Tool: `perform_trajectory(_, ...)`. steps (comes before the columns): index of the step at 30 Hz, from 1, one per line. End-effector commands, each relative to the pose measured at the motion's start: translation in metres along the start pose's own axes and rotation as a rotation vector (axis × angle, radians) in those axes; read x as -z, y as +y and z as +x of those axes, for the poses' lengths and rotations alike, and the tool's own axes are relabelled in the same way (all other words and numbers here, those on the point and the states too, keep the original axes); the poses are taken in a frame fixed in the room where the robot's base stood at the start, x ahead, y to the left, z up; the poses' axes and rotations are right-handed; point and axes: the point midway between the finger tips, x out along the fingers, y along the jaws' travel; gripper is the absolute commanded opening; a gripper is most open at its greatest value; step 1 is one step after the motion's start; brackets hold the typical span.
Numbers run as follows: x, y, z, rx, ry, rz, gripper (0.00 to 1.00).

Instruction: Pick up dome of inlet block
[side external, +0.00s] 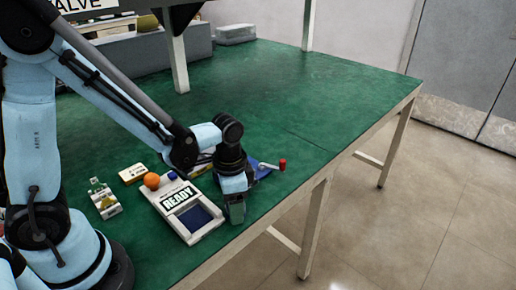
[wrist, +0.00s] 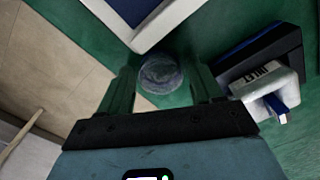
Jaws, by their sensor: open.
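A clear round dome (wrist: 160,74) shows in the wrist view, low over or on the green table, close to the table's edge. My gripper (wrist: 163,80) is open, with one green finger on each side of the dome; I cannot tell whether either finger touches it. In the wrist view, a white block (wrist: 270,88) with a small label and a blue part stands on a dark base to the right, apart from the dome. In the side view my gripper (side external: 235,210) points down near the table's front edge, and the dome is hidden there.
A pale device (side external: 188,237) reading READY stands just left of my gripper. A red-handled crank (side external: 283,164) sticks out behind. The right side of the green table (side external: 310,110) is clear.

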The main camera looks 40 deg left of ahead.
Motion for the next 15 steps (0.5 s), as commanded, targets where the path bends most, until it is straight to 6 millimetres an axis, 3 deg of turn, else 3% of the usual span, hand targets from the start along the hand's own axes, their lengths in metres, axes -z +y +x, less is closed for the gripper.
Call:
perform_trajectory(4,0.0000,0.0001,-0.0001,0.000,0.000,0.000,0.63)
perform_trajectory(12,0.0000,0.0001,-0.0003,0.000,0.000,0.000,0.23)
perform_trajectory(15,0.0000,0.0001,-0.0003,0.000,0.000,0.000,0.23)
